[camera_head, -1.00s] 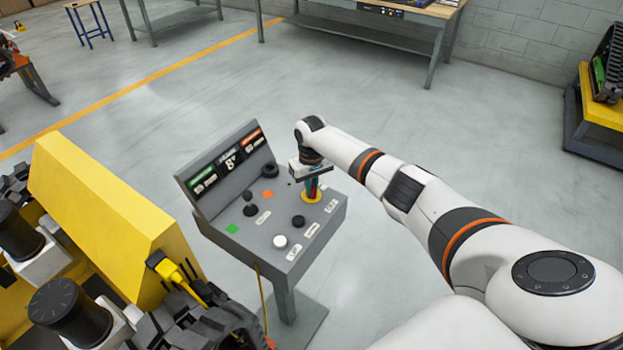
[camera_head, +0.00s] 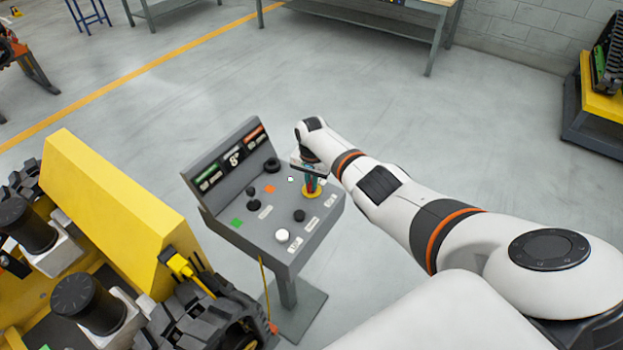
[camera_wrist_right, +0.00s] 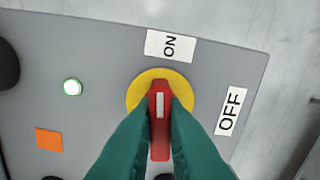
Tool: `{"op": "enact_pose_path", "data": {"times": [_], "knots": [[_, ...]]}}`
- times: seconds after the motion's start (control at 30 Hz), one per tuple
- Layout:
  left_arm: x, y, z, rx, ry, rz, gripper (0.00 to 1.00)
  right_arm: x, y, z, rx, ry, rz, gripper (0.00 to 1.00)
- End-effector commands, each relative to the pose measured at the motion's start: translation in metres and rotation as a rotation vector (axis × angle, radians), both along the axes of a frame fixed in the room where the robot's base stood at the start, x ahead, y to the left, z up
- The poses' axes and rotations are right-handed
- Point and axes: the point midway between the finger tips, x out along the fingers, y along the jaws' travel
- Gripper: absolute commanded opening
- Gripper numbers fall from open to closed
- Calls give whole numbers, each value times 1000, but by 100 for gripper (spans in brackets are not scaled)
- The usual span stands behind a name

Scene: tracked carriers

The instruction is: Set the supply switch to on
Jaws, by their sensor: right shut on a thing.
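The supply switch has a red handle (camera_wrist_right: 160,115) with a white mark, on a yellow round plate (camera_wrist_right: 134,92). In the right wrist view the handle stands upright, its marked end towards the ON label (camera_wrist_right: 170,45). The OFF label (camera_wrist_right: 230,110) is to the right. My right gripper (camera_wrist_right: 159,125) has its teal fingers shut on the handle from both sides. In the head view my right gripper (camera_head: 312,182) is over the yellow plate (camera_head: 312,194) on the grey console (camera_head: 262,240). A small lamp (camera_wrist_right: 73,87) left of the switch glows white-green. My left gripper is not in view.
The console also carries black knobs, a white button (camera_head: 282,235), and green and orange patches. A yellow tracked carrier (camera_head: 110,205) stands close on its left. Open floor (camera_head: 440,140) lies behind and right. A workbench (camera_head: 390,18) stands at the back.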

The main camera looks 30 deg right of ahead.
Motion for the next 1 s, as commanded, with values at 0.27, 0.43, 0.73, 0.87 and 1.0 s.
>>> {"op": "enact_pose_path", "data": {"times": [0.27, 0.43, 0.73, 0.87, 1.0], "knots": [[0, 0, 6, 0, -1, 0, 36, 2, -1, 3, -3, -5, -127, 0], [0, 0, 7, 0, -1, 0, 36, 2, -1, 2, -4, -6, -162, 0], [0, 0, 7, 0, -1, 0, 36, 2, -2, 2, -5, -6, -173, 0], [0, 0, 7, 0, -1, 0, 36, 2, -2, 2, -5, -6, -172, 0], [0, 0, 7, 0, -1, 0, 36, 2, -2, 2, -5, -6, -172, 27]]}}
